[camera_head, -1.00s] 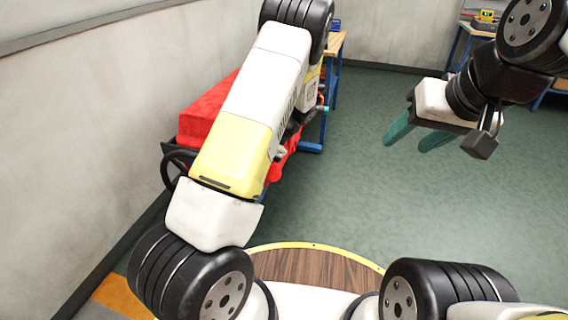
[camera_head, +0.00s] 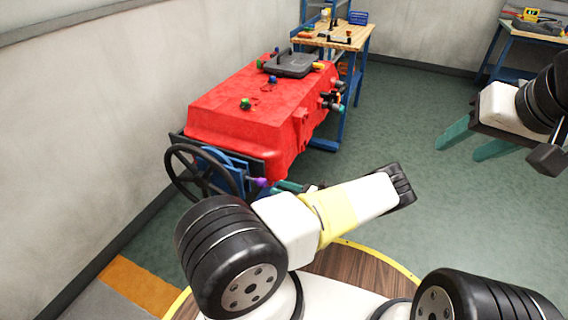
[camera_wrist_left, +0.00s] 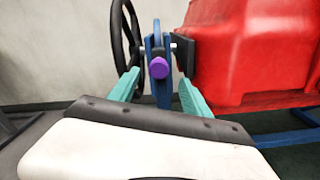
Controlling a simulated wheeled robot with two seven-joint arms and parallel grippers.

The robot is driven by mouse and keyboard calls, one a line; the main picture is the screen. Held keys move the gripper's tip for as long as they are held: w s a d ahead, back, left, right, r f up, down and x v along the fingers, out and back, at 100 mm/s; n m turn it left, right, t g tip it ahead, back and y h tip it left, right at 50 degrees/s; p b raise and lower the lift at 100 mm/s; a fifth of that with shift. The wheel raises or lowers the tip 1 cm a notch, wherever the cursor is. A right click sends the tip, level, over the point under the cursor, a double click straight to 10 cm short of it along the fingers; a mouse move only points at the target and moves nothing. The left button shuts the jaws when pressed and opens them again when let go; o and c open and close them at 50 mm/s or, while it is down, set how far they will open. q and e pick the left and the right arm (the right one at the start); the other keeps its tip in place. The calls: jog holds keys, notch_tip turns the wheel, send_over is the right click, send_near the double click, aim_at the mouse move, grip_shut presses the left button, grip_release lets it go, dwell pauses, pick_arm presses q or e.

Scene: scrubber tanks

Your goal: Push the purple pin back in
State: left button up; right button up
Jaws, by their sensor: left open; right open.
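The purple pin (camera_head: 261,182) sticks out at the near end of the red tank, beside the black handwheel. Its round purple head (camera_wrist_left: 159,67) shows in the left wrist view, in front of a blue upright bracket (camera_wrist_left: 157,42). My left gripper (camera_head: 285,186) is just right of the pin in the head view and partly hidden by my arm. In the left wrist view my left gripper (camera_wrist_left: 159,80) is open, with one teal finger on each side of the pin head and no clear contact. My right gripper (camera_head: 474,143) is open and empty above the floor at the right.
The red tank (camera_head: 235,122) carries coloured knobs and a black lid (camera_head: 290,64) on top. The black handwheel (camera_head: 180,171) is at its near end. A wooden workbench (camera_head: 345,37) stands behind, another bench (camera_head: 530,32) at the far right. The green floor between is clear.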

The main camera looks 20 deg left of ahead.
aim_at(266, 183)
pick_arm(q)
jog(key=a, duration=0.7)
jog(key=shift+w, duration=0.25)
jog(key=shift+d, duration=0.1)
grip_shut()
dwell(1.0)
